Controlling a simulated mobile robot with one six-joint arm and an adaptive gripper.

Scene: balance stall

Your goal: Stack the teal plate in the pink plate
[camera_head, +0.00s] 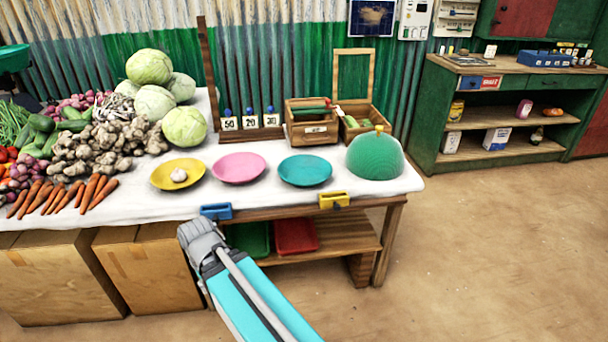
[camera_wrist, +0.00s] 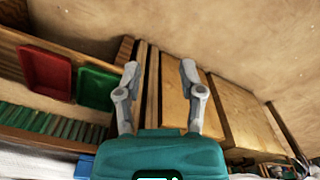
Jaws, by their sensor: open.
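The teal plate (camera_head: 305,171) lies flat and empty on the white-covered table. It sits between the pink plate and a green dome. The pink plate (camera_head: 239,168) lies flat and empty to the left of it, with a small gap between them. In the head view my arm reaches up to the table's front edge, below the plates, and hides its own fingers. In the wrist view my gripper (camera_wrist: 160,70) is open, with nothing between its two fingers. It faces wooden boxes and the shelf under the table. Neither plate shows in the wrist view.
The green dome (camera_head: 375,155) stands at the right. Wooden crates (camera_head: 312,130) and number cards (camera_head: 251,122) stand behind. A blue clip (camera_head: 216,212) and yellow clip (camera_head: 334,201) sit on the front edge.

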